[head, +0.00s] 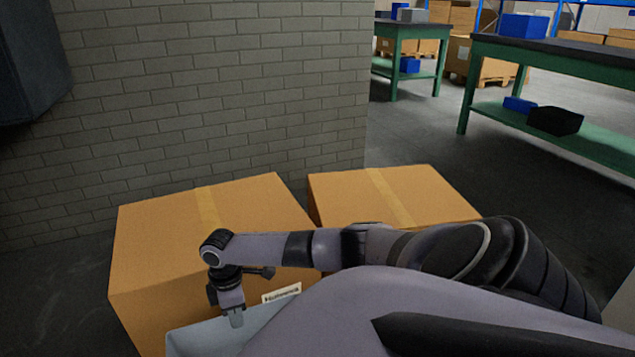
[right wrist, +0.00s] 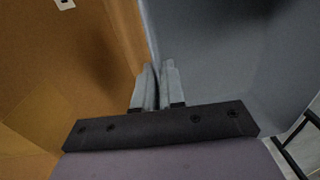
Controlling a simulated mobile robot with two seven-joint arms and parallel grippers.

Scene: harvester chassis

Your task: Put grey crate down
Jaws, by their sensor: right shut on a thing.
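The grey crate (head: 192,342) shows at the bottom of the head view, its lower part cut off by the frame edge and its right side hidden by my arm. My right gripper (head: 236,316) points down and is shut on the crate's wall. In the right wrist view the two fingers of the gripper (right wrist: 158,84) pinch the thin wall, and the crate's grey inner surface (right wrist: 225,50) fills the right side. What lies under the crate is not visible. My left gripper is not in view.
A large cardboard box (head: 155,265) stands right beside the crate, with a second box (head: 440,196) to its right. A brick wall (head: 220,90) rises behind them. Green workbenches (head: 470,88) stand farther back right. Open floor (head: 420,140) lies between.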

